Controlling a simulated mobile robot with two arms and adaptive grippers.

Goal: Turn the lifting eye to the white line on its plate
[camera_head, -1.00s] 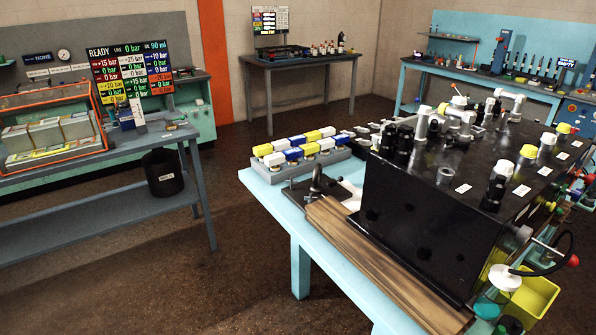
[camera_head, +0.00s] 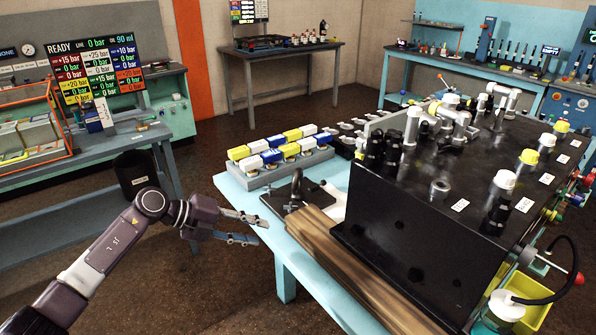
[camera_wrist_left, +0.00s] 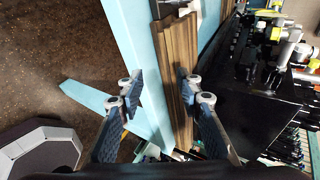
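The lifting eye (camera_head: 297,186) is a dark ring that stands upright on a flat dark plate (camera_head: 322,196) at the near left corner of the light blue table. The white line on the plate is too small to make out. My left gripper (camera_head: 262,232) is open and empty. In the head view it hangs just left of the plate and apart from the eye. In the left wrist view the fingers (camera_wrist_left: 162,88) are spread above the table edge and a wooden board, with the eye not clearly visible. My right gripper is in neither view.
The wooden board (camera_head: 335,255) lies along the table's near edge. A large black tank (camera_head: 395,215) with fittings on top stands right of the eye. A rack of yellow, white and blue blocks (camera_head: 287,165) stands behind the plate.

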